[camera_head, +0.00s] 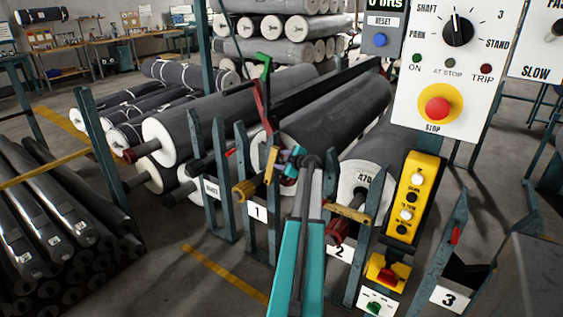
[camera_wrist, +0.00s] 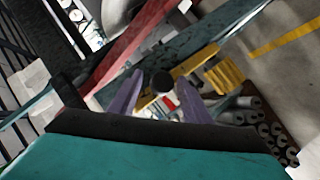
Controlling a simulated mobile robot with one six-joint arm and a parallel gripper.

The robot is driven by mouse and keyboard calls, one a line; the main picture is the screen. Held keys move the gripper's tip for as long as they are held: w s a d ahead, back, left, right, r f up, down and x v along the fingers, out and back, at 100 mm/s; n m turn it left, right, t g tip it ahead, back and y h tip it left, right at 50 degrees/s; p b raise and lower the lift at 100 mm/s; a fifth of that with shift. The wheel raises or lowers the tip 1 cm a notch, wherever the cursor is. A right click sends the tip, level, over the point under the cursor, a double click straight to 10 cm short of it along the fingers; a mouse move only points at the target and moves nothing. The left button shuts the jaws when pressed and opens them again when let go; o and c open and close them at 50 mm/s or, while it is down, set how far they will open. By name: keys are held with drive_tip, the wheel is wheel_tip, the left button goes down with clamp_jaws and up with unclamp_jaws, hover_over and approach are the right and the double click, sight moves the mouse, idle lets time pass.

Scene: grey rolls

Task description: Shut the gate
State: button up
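My gripper (camera_wrist: 159,86) is at the rack's post marked 1. A yellow bar (camera_wrist: 224,76) lies just behind the fingers. In the head view my gripper (camera_head: 289,161) is next to an upright yellow piece (camera_head: 271,165) and a yellow handle (camera_head: 244,190) at post 1. Which piece is the gate is not certain. A yellow bar (camera_head: 347,213) lies across the posts at slot 2.
A red and green lever (camera_head: 262,95) rises behind post 1. Large grey rolls (camera_head: 225,110) fill the rack. A control panel (camera_head: 447,65) with a red stop button and a yellow pendant (camera_head: 414,195) are at right. Dark rolls (camera_head: 50,220) are stacked at left.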

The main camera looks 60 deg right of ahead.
drive_tip(key=shift+s+r, duration=0.1)
drive_tip(key=shift+s, duration=0.1)
drive_tip(key=b+v, duration=0.2)
drive_tip(key=v, duration=1.1)
drive_tip(key=shift+s+b, duration=0.2)
drive_tip(key=shift+b, duration=0.1)
drive_tip(key=shift+a, duration=0.1)
idle(0.3)
